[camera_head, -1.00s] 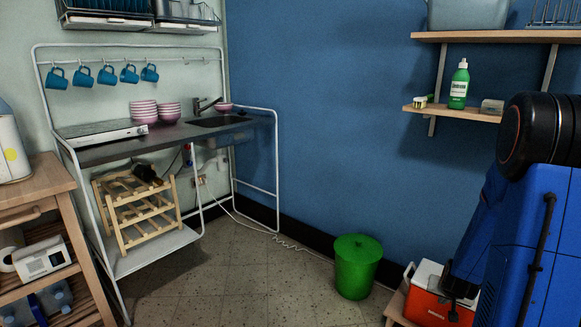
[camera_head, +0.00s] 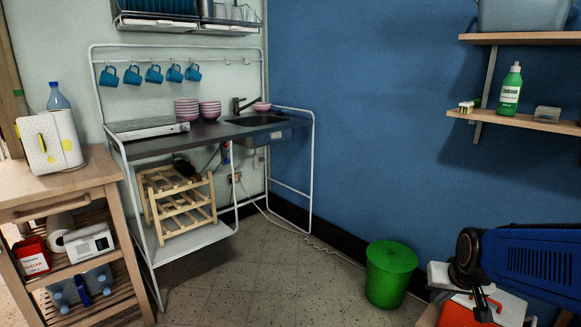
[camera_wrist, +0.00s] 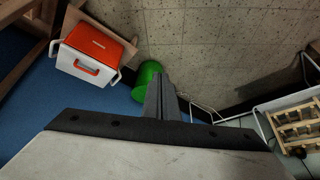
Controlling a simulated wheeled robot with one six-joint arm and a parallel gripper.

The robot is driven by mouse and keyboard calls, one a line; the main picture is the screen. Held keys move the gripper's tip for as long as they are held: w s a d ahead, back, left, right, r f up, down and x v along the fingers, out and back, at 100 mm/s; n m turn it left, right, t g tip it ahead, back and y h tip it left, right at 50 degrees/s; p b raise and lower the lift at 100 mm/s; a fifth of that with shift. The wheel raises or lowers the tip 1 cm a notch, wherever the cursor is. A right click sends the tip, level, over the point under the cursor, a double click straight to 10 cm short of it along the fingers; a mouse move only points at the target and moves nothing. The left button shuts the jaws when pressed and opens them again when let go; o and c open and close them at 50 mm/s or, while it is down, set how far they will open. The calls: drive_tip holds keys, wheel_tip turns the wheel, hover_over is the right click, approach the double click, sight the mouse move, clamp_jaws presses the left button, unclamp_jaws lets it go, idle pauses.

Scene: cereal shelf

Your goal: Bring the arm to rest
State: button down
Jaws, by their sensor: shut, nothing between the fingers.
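My arm shows at the lower right of the head view as a blue link with a black joint, above the orange and white cooler (camera_head: 454,314). My gripper (camera_wrist: 168,92) shows in the wrist view as dark grey fingers pressed together, with nothing between them. It is apart from the cooler, which also appears at the upper left of the wrist view (camera_wrist: 96,52). The head view does not clearly show the fingertips.
A green bin (camera_head: 389,275) stands on the floor left of the cooler. Wall shelves (camera_head: 535,122) are above my arm at the right. A sink counter (camera_head: 215,133) and a wooden trolley (camera_head: 75,185) stand at the left. The floor between is clear.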

drive_tip(key=s+a+r+n, duration=0.1)
drive_tip(key=s+a+r, duration=0.1)
drive_tip(key=s, duration=0.3)
drive_tip(key=s+a+r+n, duration=0.1)
drive_tip(key=s+a+r, duration=0.1)
drive_tip(key=s, duration=0.3)
drive_tip(key=s+a+r+y, duration=0.1)
drive_tip(key=s+a+r, duration=0.1)
drive_tip(key=s, duration=0.3)
drive_tip(key=shift+s+a+n+g, duration=0.15)
drive_tip(key=shift+a+n+g, duration=0.25)
drive_tip(key=shift+a, duration=0.5)
